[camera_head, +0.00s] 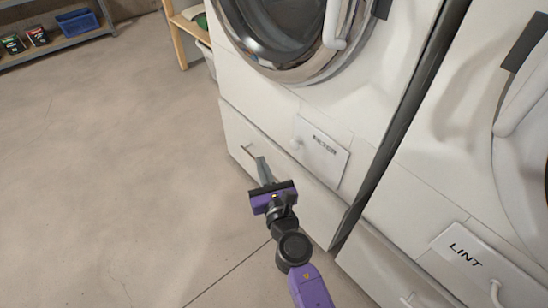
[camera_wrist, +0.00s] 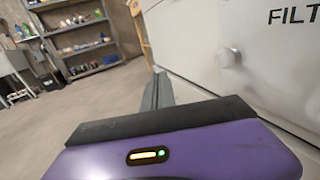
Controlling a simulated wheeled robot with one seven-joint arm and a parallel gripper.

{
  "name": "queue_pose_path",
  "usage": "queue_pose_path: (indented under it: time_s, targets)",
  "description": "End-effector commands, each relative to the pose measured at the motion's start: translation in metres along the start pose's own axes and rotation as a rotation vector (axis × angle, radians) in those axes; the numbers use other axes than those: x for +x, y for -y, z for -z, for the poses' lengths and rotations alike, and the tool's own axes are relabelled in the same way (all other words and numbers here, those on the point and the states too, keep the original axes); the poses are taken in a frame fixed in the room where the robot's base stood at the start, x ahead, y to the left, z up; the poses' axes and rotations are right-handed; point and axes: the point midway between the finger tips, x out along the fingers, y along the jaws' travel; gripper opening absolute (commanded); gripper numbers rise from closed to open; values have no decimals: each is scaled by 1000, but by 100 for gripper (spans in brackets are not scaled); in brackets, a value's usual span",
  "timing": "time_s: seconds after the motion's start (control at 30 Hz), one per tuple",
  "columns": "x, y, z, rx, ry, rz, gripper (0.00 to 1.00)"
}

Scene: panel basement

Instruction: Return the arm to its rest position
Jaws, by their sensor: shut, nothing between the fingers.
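My gripper (camera_head: 259,168) is purple and black with grey fingers. In the head view it is in front of the left washer's lower drawer (camera_head: 236,131), close to the drawer's handle (camera_head: 249,150); I cannot tell whether it touches. The fingers are together with nothing between them. In the wrist view the gripper (camera_wrist: 159,85) points along the white machine front, with the shelves beyond. My arm (camera_head: 294,252) reaches up from the bottom of the head view.
A panel marked FILTER (camera_head: 321,152) with a knob (camera_head: 296,143) is just above my gripper. A LINT panel (camera_head: 482,262) is on the right machine. Shelves (camera_wrist: 92,45) and a blue bin (camera_head: 77,22) stand far back. The concrete floor (camera_head: 100,170) at left is clear.

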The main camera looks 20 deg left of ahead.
Motion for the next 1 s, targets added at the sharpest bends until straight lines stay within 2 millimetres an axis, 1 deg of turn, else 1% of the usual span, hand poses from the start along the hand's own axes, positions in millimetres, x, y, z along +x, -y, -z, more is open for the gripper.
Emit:
queue_pose_path:
  time_s: [0.03,0.1,0.3,0.47,0.73,0.87,0.97,1.0]
  targets:
    - [-5,-10,0,1,-1,-3,0]
    - [-9,-22,0,1,-1,-3,0]
    - [-20,-46,0,-1,-1,-1,0]
    - [-23,-52,0,0,0,0,0]
    - [-23,-53,0,25,0,0,0]
    - [-23,-56,-1,161,-2,-14,0]
    - [-22,-60,-20,371,21,-37,0]
    - [-24,-61,-28,471,30,-48,0]
